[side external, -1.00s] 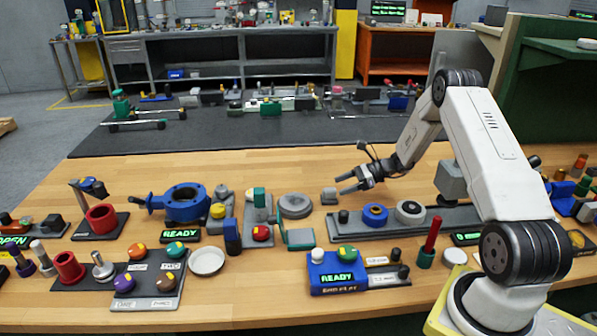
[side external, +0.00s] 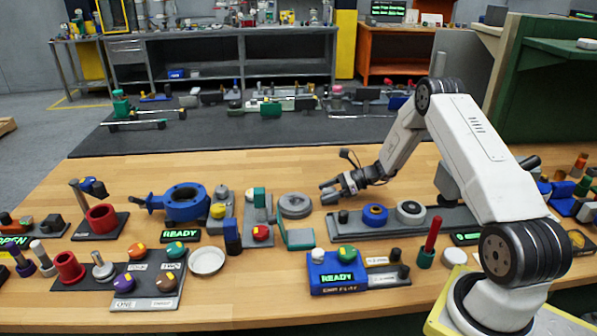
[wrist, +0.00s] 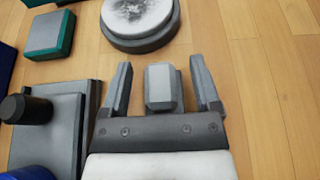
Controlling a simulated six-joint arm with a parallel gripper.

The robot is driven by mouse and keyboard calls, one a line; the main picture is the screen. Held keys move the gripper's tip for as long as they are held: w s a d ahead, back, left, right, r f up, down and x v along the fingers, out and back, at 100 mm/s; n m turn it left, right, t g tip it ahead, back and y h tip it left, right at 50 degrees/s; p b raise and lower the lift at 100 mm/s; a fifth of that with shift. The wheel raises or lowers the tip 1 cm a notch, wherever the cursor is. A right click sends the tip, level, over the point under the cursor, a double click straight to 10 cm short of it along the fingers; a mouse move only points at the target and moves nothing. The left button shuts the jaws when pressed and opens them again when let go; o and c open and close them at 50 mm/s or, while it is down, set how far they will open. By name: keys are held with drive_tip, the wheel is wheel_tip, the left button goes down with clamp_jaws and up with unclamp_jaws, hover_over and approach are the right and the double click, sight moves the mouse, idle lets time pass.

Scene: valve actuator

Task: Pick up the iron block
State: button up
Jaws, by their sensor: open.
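The iron block is a small grey block with bevelled edges (wrist: 163,88). In the wrist view it sits between the two fingers of my gripper (wrist: 161,66), with a narrow gap on each side. The fingers are open and straddle it without visibly touching it. In the side external view my gripper (side external: 328,190) is low over the wooden table at the block's place. There the fingers cover most of the block, so its outline is hard to make out. Whether the fingertips reach the table is unclear.
A round grey disc (side external: 295,205) lies just left of my gripper. A long grey base with a blue ring (side external: 375,214) and a dark ring (side external: 410,212) is close on the near right. A green-edged grey block (wrist: 50,33) shows upper left in the wrist view. Bare wood lies behind.

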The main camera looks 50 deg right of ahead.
clamp_jaws()
drive_tip(key=shift+r, duration=0.15)
idle(0.4)
drive_tip(key=shift+r, duration=0.7)
drive_tip(key=s+a+r, duration=0.5)
drive_tip(key=s+r, duration=0.6)
drive_tip(key=s, duration=0.2)
drive_tip(key=shift+r, duration=0.2)
